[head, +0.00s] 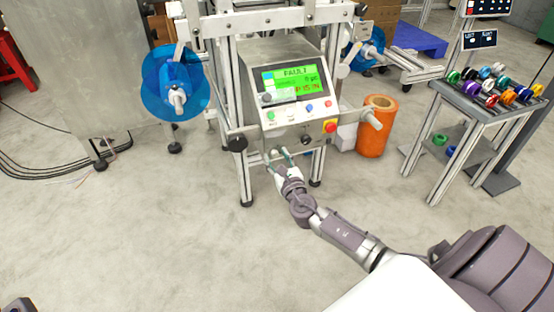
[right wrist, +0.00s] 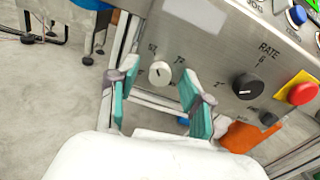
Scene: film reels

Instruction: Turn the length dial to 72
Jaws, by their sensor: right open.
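The white round dial (right wrist: 160,73) is on the metal panel in the right wrist view. Printed marks beside it seem to read 51 and 72, with another mark further right. I cannot tell surely which mark its pointer faces. My right gripper (right wrist: 157,82) is open, its two teal-padded fingers on either side of the dial in the picture; no contact shows. In the head view the right gripper (head: 278,156) is at the lower front of the control box (head: 285,75). The white dial is not clear there.
A black RATE knob (right wrist: 247,86) and a red button (right wrist: 302,94) on yellow are right of the dial. A blue reel (head: 150,85) is left, an orange roll (head: 374,130) right, and a cart (head: 480,110) with coloured spools further right.

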